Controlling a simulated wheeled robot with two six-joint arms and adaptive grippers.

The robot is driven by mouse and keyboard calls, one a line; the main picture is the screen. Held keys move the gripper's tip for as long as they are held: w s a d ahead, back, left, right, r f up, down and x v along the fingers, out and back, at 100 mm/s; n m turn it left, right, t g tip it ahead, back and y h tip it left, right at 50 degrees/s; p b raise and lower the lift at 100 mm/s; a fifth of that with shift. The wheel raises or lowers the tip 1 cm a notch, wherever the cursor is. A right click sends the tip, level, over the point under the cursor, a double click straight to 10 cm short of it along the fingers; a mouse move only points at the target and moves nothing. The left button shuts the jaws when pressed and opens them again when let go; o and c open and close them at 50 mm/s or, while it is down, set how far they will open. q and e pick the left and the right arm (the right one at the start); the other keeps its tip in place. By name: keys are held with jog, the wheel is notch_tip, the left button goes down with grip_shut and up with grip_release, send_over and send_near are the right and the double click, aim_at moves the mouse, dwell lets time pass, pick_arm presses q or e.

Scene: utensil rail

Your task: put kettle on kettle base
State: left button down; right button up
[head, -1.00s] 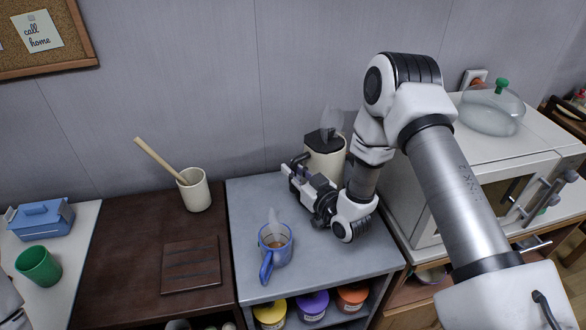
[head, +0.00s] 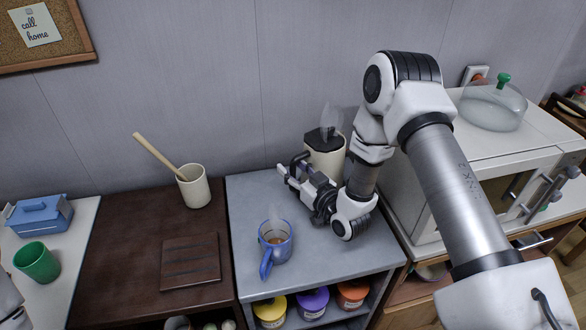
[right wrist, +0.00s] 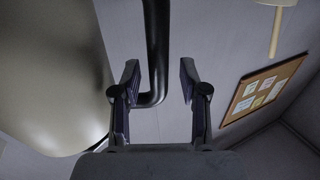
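The cream kettle (head: 325,158) with a black lid stands upright at the back of the grey counter, giving off steam. Its body (right wrist: 55,75) fills the left of the right wrist view. My right gripper (head: 287,163) is beside the kettle's front left. In the right wrist view, its two fingers (right wrist: 160,80) are apart, with the black kettle handle (right wrist: 154,40) between them, nearer the left finger. Clear gaps show that it is not gripped. I cannot make out a kettle base; the kettle's lower part is hidden behind my right gripper. My left gripper is out of view.
A blue mug (head: 275,240) with a steaming drink stands near the front of the counter (head: 330,262). A white appliance (head: 425,205) with a glass dome (head: 493,108) on top stands right. A cream crock (head: 194,187) and dark board (head: 191,261) are left.

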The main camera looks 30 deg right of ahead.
jog(key=shift+s+f, duration=0.15)
jog(key=shift+s, duration=0.15)
jog(key=s+d, duration=0.2)
jog(key=s, duration=0.9)
jog(key=shift+s, duration=0.15)
